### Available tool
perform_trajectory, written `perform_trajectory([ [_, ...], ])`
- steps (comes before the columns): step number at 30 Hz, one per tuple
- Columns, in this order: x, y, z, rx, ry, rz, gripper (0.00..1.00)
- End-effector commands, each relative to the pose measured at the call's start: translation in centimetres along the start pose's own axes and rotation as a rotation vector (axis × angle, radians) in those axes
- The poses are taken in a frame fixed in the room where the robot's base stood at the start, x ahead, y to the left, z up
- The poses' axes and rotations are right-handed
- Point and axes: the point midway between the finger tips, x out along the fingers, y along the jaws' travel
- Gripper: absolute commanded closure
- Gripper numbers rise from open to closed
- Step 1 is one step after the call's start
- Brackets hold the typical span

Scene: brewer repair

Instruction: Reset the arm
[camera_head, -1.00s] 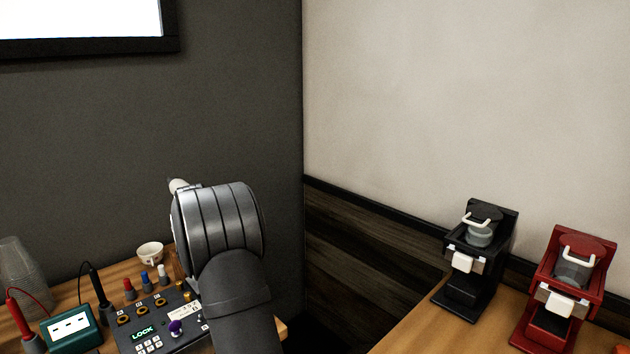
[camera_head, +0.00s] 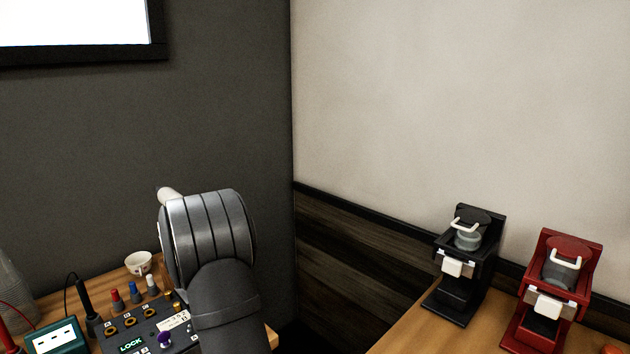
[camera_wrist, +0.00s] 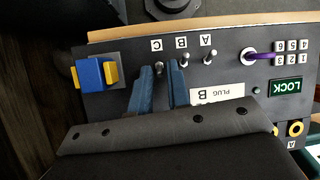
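My arm reaches over a dark control panel (camera_head: 188,342) on the left bench, and its wrist hides part of the panel in the head view. In the wrist view my gripper (camera_wrist: 162,73) shows two blue fingers with a gap between them. The fingers sit around or just above the toggle switch labelled C (camera_wrist: 159,69); contact cannot be told. Toggle switches B (camera_wrist: 185,58) and A (camera_wrist: 212,54) stand beside it. The gripper is hidden behind the wrist in the head view.
A white cup (camera_head: 138,264) and a teal meter (camera_head: 56,338) are nearby. Black (camera_head: 464,265) and red (camera_head: 550,290) brewers stand on the right counter.

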Motion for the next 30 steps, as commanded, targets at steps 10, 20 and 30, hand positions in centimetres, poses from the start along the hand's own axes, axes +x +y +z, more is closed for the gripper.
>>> perform_trajectory([
  [10, -5.4, 0.0, -0.2, 0.001, -0.009, -0.001, 0.84],
  [20, -5.7, 0.0, -0.1, 0.001, -0.013, -0.003, 0.84],
  [30, 0.0, 0.0, 0.1, 0.001, -0.014, -0.004, 0.84],
])
